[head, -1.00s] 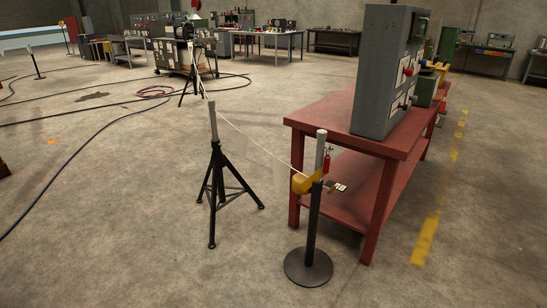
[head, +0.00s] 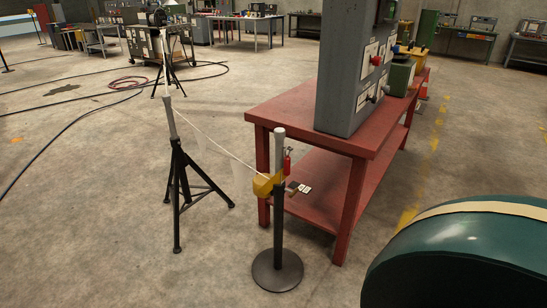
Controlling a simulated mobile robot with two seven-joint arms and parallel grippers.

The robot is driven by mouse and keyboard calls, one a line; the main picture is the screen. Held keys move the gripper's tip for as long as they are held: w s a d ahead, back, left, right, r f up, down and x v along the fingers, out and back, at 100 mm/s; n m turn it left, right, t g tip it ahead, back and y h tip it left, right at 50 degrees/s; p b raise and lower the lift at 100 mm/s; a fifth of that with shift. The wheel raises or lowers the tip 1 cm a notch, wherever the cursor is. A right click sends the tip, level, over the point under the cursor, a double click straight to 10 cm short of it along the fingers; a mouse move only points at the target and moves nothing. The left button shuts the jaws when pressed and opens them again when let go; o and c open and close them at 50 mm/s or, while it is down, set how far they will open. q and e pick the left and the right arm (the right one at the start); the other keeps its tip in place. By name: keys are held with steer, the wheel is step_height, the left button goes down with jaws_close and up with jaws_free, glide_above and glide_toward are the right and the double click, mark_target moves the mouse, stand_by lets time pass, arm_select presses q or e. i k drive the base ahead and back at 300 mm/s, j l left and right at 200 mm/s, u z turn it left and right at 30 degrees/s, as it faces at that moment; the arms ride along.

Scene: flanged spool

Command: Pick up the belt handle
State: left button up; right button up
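A yellow belt head (head: 264,185) is fixed on a dark post (head: 279,235) with a light grey top and a round black base, standing on the floor in front of the red bench. A thin pale belt or line (head: 215,145) runs from it up to the left, to the grey-topped black tripod stand (head: 177,180). A small red piece (head: 288,161) hangs by the post, with small dark and white tags (head: 299,187) beside it. I cannot tell which of these parts is the belt handle. Neither gripper is in view.
The red bench (head: 330,130) with a grey control cabinet (head: 345,75) stands right behind the post. Black hoses (head: 60,145) and a red hose coil (head: 127,83) lie on the floor at left. Floor left of the tripod is mostly open.

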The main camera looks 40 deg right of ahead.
mark_target(287, 160)
steer(key=l+u, duration=0.35)
steer(key=l, duration=1.45)
steer(key=k+l, duration=0.1)
steer(key=l, duration=1.3)
steer(key=i+j+z, duration=0.2)
steer(key=j, duration=0.25)
steer(key=j+z, duration=0.2)
steer(key=j, duration=0.2)
steer(key=j+z, duration=0.2)
steer(key=j, duration=0.3)
steer(key=i+j, duration=0.15)
steer(key=i, duration=0.4)
